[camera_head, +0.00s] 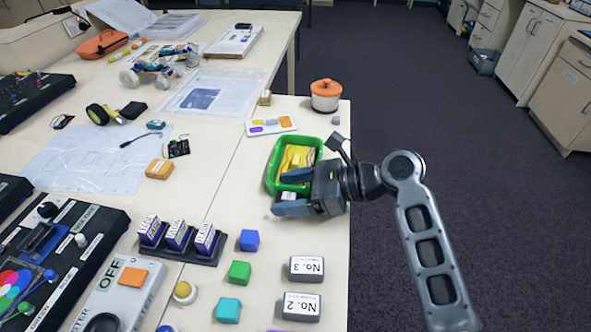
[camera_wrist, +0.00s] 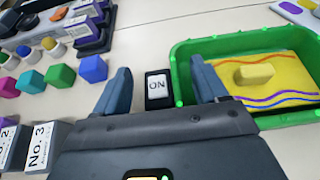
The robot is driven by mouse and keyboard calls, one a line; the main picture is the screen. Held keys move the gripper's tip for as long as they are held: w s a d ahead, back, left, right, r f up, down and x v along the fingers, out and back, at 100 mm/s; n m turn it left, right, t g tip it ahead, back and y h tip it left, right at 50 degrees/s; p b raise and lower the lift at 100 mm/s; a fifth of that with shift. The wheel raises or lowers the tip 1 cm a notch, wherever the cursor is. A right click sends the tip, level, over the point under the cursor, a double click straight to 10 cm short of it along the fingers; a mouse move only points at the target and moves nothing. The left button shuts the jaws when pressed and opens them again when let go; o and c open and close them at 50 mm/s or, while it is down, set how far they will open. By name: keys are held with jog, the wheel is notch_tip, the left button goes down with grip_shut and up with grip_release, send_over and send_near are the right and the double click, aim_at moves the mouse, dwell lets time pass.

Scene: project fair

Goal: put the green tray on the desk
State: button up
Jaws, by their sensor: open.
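The green tray (camera_head: 271,175) sits on the long cream desk (camera_head: 225,182), near its right edge. It holds something yellow with wavy coloured lines and a small yellow block, clearest in the wrist view, where the green tray (camera_wrist: 182,72) is at the right. My gripper (camera_head: 282,192) is at the tray's near right side in the head view. In the wrist view my gripper (camera_wrist: 160,88) is open. Its right finger overlaps the tray's left wall, and its left finger is outside. Whether the finger touches the wall cannot be told. A small black ON switch (camera_wrist: 158,88) shows between the fingers.
Numbered grey blocks (camera_head: 302,306) and coloured cubes (camera_head: 240,272) stand nearer on the desk. A card with coloured patches (camera_head: 270,125) and an orange-lidded pot (camera_head: 325,96) lie beyond the tray. Open carpet (camera_head: 450,120) is on the right.

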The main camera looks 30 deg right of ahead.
grip_shut()
dwell(0.8)
jog(key=shift+w, duration=0.1)
jog(key=shift+r, duration=2.1)
jog(key=w+d+r, duration=0.1)
jog(key=d+r, duration=0.5)
jog(key=d, duration=0.5)
jog(key=shift+d+r+b, duration=0.3)
jog(key=shift+r+b, duration=0.1)
